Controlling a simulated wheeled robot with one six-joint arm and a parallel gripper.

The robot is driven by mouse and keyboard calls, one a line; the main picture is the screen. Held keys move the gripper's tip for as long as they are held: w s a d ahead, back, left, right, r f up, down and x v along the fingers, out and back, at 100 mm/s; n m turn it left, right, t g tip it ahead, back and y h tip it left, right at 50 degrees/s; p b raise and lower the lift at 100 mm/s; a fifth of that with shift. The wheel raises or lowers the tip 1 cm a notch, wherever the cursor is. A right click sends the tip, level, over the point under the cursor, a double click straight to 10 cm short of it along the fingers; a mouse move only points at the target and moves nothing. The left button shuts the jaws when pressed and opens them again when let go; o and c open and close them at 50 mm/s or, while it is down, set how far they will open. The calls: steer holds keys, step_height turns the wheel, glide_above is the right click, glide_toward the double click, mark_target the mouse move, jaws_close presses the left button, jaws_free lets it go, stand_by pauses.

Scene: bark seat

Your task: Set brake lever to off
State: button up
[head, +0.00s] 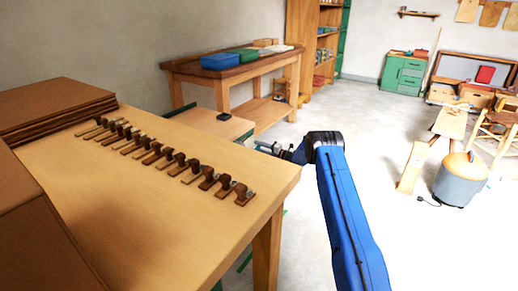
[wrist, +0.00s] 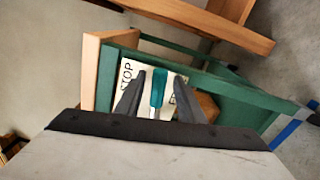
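A teal lever (wrist: 158,88) stands in front of a white label plate (wrist: 142,72) in the wrist view. The plate reads "STOP" on its left side; lettering on its right is mostly hidden by a finger. My gripper (wrist: 160,84) has one dark finger on each side of the lever, with gaps visible, so it looks open. Contact with the lever cannot be seen. A green frame (wrist: 232,88) surrounds the plate. In the head view my gripper (head: 268,148) is small and partly hidden beyond the workbench, and the lever cannot be made out.
A wooden workbench (head: 130,200) with several brown pieces fills the left front. Behind it are a lower table (head: 205,125) and a bench with blue and green trays (head: 220,61). A grey vacuum (head: 460,180) stands right. The floor between is clear.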

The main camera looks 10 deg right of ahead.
steer(key=v, duration=1.7)
steer(key=shift+r, duration=0.1)
